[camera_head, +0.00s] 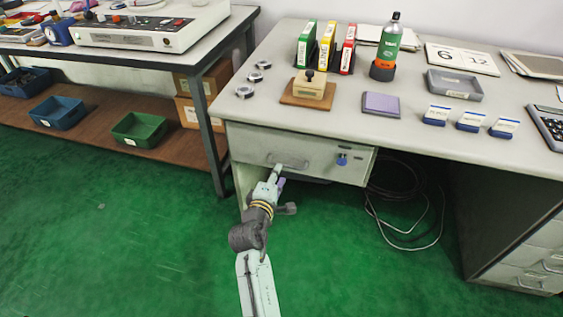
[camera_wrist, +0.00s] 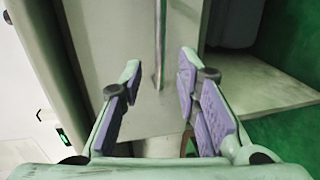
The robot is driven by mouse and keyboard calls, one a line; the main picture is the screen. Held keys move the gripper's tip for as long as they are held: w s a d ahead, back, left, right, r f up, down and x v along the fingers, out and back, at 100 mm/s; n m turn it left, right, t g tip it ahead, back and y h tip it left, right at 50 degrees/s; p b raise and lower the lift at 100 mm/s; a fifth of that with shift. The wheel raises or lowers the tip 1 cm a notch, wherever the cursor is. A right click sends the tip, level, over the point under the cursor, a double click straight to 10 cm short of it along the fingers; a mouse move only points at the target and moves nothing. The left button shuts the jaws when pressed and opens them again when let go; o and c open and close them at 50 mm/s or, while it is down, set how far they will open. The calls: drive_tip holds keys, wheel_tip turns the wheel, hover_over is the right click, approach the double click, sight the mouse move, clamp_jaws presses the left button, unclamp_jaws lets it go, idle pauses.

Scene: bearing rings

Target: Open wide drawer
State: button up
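The wide drawer (camera_head: 255,148) is a pale grey front under the right desk's top, and it looks shut. Its bar handle (camera_head: 288,162) is in the middle of the front, with a blue key or lock (camera_head: 342,159) to the right. My gripper (camera_head: 276,176) is just in front of and below the handle, partly covering its left end. In the wrist view my gripper (camera_wrist: 160,66) is open, its purple-padded fingers apart. The handle (camera_wrist: 160,40) shows as a thin upright bar in line with the gap, clear of both fingers.
The desk top (camera_head: 330,118) holds a wooden stamp (camera_head: 311,85), binders (camera_head: 328,45), a bottle (camera_head: 389,45) and metal rings (camera_head: 245,91). Cables (camera_head: 405,210) hang under the desk at right. A second bench (camera_head: 130,62) stands at left. Green floor (camera_head: 130,240) is clear in front.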

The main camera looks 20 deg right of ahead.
drive_tip(key=x, duration=0.6)
drive_tip(key=shift+w+d+p, duration=0.1)
drive_tip(key=shift+w+p, duration=0.1)
drive_tip(key=shift+p, duration=0.15)
clamp_jaws()
idle(0.5)
